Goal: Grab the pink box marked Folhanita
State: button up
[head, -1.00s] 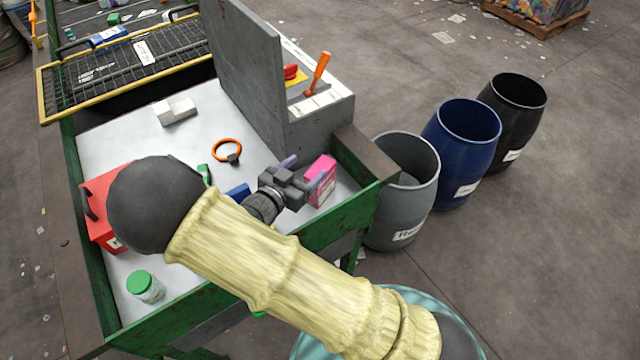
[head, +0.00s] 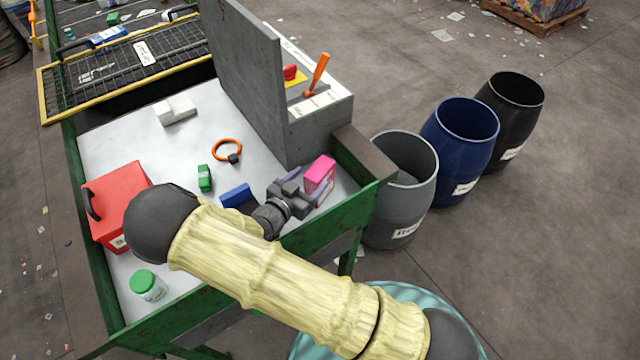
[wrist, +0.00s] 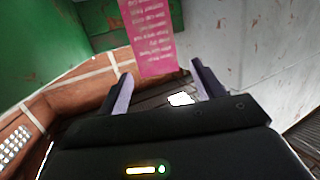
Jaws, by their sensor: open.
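The pink box (head: 319,174) stands at the right end of the metal sorting table, near the green rim. In the wrist view the pink box (wrist: 152,38) shows a face with white lettering, too small to read as a name. Its lower end in that picture lies at the gap between my fingertips. My gripper (head: 304,188) is just in front of the box in the head view. In the wrist view my gripper (wrist: 160,82) has its two fingers spread, with nothing clamped. Whether a finger touches the box I cannot tell.
A grey upright panel (head: 250,80) stands behind the pink box. Barrels (head: 402,215) stand to the right.

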aim_at(320, 168)
jog(key=p+x, duration=0.2)
jog(key=x, duration=0.3)
jog(key=shift+w+r, duration=0.1)
jog(key=shift+w+d, duration=0.2)
jog(key=shift+w, duration=0.15)
jog(key=shift+f, duration=0.2)
jog(key=c, duration=1.3)
jog(key=shift+s+r, duration=0.1)
jog(key=shift+r, duration=0.25)
jog(key=shift+r+b, duration=1.25)
jog(key=shift+r, duration=3.45)
